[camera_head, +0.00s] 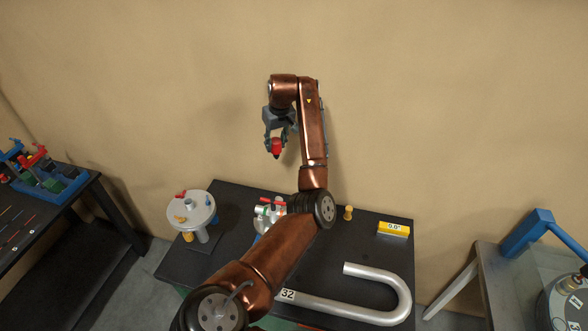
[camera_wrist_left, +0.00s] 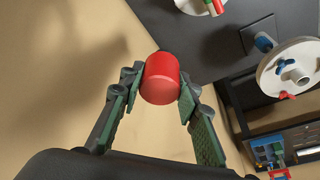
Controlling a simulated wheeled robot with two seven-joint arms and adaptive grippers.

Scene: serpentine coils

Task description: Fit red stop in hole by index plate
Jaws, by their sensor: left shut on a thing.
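My left gripper (camera_head: 277,142) is raised against the wall, above the back of the dark table. It is shut on the red stop (camera_head: 276,149), which hangs below the fingers in the head view. In the left wrist view the red stop (camera_wrist_left: 162,78) is a red cylinder pinched between the green-padded fingers, clear of everything else. A round grey plate (camera_head: 191,212) on a post stands at the table's left and carries small red, blue and yellow parts. It also shows in the left wrist view (camera_wrist_left: 269,78). I cannot make out the hole. My right gripper is not in view.
A device with red, green and white parts (camera_head: 265,211) is partly hidden behind my left arm. A bent silver tube (camera_head: 402,297), a yellow "5.0°" block (camera_head: 393,229) and a small yellow peg (camera_head: 348,212) are on the table's right. A blue tray (camera_head: 62,187) sits on the left bench.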

